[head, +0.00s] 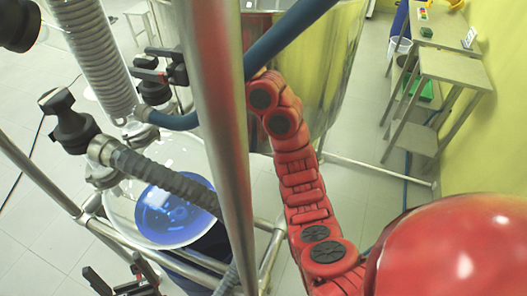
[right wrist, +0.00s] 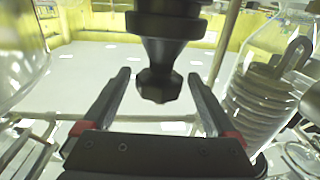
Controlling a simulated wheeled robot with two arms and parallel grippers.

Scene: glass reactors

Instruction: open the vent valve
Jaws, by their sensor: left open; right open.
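A black valve knob (right wrist: 158,85) hangs between the fingers of my right gripper (right wrist: 158,73) in the right wrist view. The open fingers stand on either side of it with visible gaps. In the head view, my right gripper (head: 142,63) is left of the metal pole, with its red arm behind the pole. A black knob (head: 58,101) on a dark fitting is to its left; I cannot tell if it is the same one. My left gripper (head: 113,264) is open and empty at the bottom, below the blue-filled glass vessel (head: 122,208).
A vertical metal pole (head: 217,140) crosses the head view. A ribbed grey hose (head: 165,180) and a spiral condenser (head: 95,55) are close by. Frame bars (head: 190,250) surround the vessel. A grey stool (head: 452,66) stands by the yellow wall.

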